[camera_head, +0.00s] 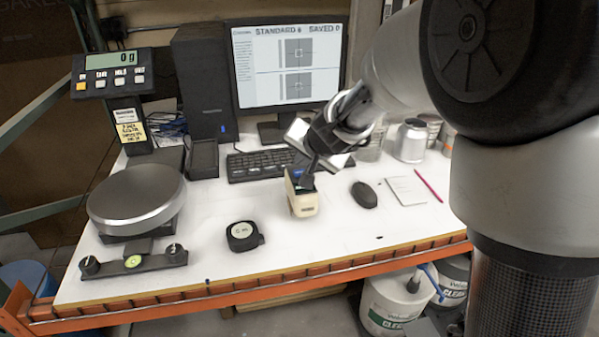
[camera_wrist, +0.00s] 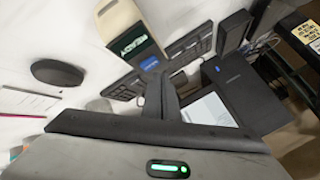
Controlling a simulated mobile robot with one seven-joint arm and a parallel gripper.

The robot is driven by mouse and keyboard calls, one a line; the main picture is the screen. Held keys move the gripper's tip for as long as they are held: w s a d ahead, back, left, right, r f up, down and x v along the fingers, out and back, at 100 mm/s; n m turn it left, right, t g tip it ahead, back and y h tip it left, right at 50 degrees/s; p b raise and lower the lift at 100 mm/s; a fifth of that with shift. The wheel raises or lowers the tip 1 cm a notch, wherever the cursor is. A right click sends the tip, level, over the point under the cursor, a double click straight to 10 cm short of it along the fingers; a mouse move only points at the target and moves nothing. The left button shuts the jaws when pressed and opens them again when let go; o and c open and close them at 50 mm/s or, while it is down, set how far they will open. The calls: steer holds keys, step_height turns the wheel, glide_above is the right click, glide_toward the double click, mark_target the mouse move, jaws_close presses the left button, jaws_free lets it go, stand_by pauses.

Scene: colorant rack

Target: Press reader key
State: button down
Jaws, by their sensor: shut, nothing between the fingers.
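The reader (camera_head: 304,205) is a small cream box with a dark top, standing on the white table in front of the keyboard. In the wrist view the reader (camera_wrist: 117,18) shows a lit green display that seems to say READY, and a blue key (camera_wrist: 150,62) beside it. My gripper (camera_head: 308,181) is shut and empty, its fingertips pointing down at the reader's top. In the wrist view the dark fingers (camera_wrist: 160,78) end close to the blue key. I cannot tell whether they touch it. The fingers hide part of the reader's top.
The monitor (camera_head: 290,65) reads STANDARD 6, SAVED 0. A keyboard (camera_head: 255,165) lies behind the reader, a black mouse (camera_head: 364,195) to its right, a round black tape measure (camera_head: 243,236) to its left. A scale (camera_head: 137,200) stands at left. The table front is mostly clear.

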steer(key=shift+f, duration=0.15)
steer(key=shift+f+b, duration=0.25)
steer(key=shift+b, duration=0.25)
steer(key=shift+f+b, duration=0.4)
stand_by(0.6)
steer(key=shift+r, duration=0.1)
steer(key=shift+r+p, duration=0.7)
steer(key=shift+p, duration=0.05)
step_height(320, 180, up, 5)
steer(key=p, duration=0.4)
steer(key=shift+p, duration=0.35)
steer(key=shift+r, duration=0.1)
stand_by(0.4)
